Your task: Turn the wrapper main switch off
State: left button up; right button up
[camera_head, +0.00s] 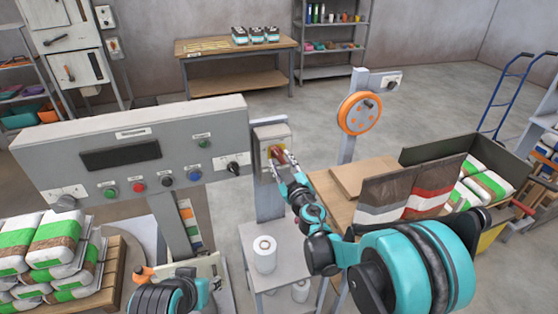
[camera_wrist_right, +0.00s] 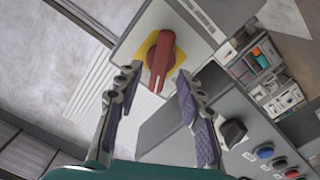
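The wrapper main switch is a red rotary knob (camera_wrist_right: 162,58) on a yellow plate (camera_wrist_right: 147,75), set in a grey box (camera_head: 262,133) on a post. In the head view the knob (camera_head: 277,153) is partly hidden by my right gripper (camera_head: 279,166). In the right wrist view my right gripper (camera_wrist_right: 156,78) is open, with one fingertip on each side of the knob's lower end. Gaps show between the fingertips and the knob, and I cannot tell if either touches. My left arm's end (camera_head: 165,296) is at the bottom of the head view; its fingers are not clear.
A grey control panel (camera_head: 135,186) with coloured buttons and a black rotary switch (camera_head: 233,168) stands left of the box. A white roll (camera_head: 264,254) stands on a shelf below. An orange handwheel (camera_head: 360,113) and a bag bin (camera_head: 425,157) are to the right.

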aim_at(278, 155)
jog(key=shift+x, duration=1.25)
grip_shut()
jog(key=shift+n, duration=0.4)
jog(key=n, duration=0.2)
jog(key=n+b, duration=0.1)
jog(key=n, duration=0.2)
jog(key=shift+a+f+n, duration=0.1)
jog(key=shift+a+n, duration=0.05)
jog(key=shift+n, duration=0.15)
jog(key=n+b, duration=0.1)
jog(key=n, duration=0.4)
jog(key=shift+f+n, duration=0.15)
jog(key=shift+n, duration=0.25)
